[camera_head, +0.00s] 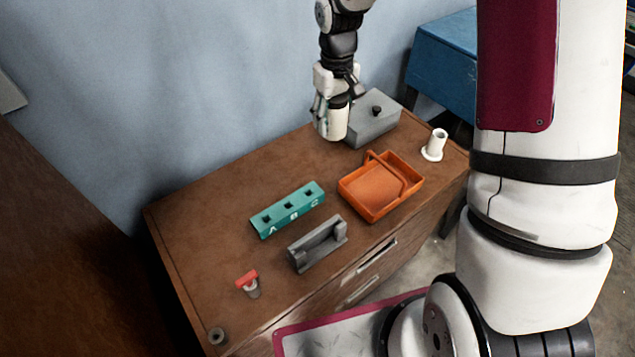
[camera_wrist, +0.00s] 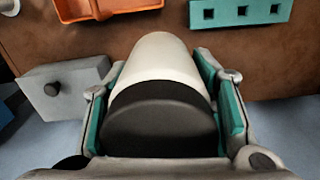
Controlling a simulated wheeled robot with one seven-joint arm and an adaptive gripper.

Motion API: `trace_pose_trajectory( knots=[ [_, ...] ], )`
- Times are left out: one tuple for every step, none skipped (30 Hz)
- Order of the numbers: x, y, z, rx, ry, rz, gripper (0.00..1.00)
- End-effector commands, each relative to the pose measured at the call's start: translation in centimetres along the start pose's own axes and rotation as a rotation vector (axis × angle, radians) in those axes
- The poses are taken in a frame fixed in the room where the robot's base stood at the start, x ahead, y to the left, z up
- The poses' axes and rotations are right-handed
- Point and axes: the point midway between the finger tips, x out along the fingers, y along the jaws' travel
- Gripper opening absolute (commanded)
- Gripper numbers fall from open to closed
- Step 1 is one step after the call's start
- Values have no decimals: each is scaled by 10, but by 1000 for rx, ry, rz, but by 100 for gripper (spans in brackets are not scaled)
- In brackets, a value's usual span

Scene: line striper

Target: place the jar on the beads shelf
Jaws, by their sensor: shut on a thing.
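The jar (camera_head: 334,125) is whitish with a black lid. My gripper (camera_head: 336,98) is shut on it near its lid, at the far edge of the brown cabinet top beside the grey box. In the wrist view the jar (camera_wrist: 162,62) lies between the two teal-padded fingers of my gripper (camera_wrist: 165,110), its black lid towards the camera. I cannot tell whether the jar's base touches the cabinet top. No shelf that I can identify as the beads shelf shows in either view.
On the cabinet top (camera_head: 190,220) stand a grey lidded box (camera_head: 373,128), an orange tray (camera_head: 350,200), a teal block marked A B C (camera_head: 288,209), a grey bracket (camera_head: 317,245), a red-topped piece (camera_head: 247,279) and a white flanged tube (camera_head: 435,146). A blue cabinet (camera_head: 443,65) stands behind right.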

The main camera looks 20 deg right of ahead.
Motion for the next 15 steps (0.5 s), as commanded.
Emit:
trace_pose_trajectory(
  knots=[
    [12,2,-7,-20,3,1,5],
    [16,2,-8,-33,3,2,5],
    [21,2,-9,-51,3,2,5],
    [24,2,-10,-64,3,2,5],
    [28,2,-10,-78,3,2,5],
    [33,2,-11,-95,3,2,5],
    [37,2,-12,-109,3,2,5],
    [41,2,-12,-121,3,2,5],
    [46,1,-13,-139,3,2,5],
    [49,1,-13,-151,3,2,5],
    [53,1,-13,-165,3,2,5],
    [58,1,-13,-181,2,2,5],
    [61,1,-13,-193,2,2,5],
    [64,1,-13,-204,3,3,5],
    [67,0,-13,-218,3,3,5]
  ],
)
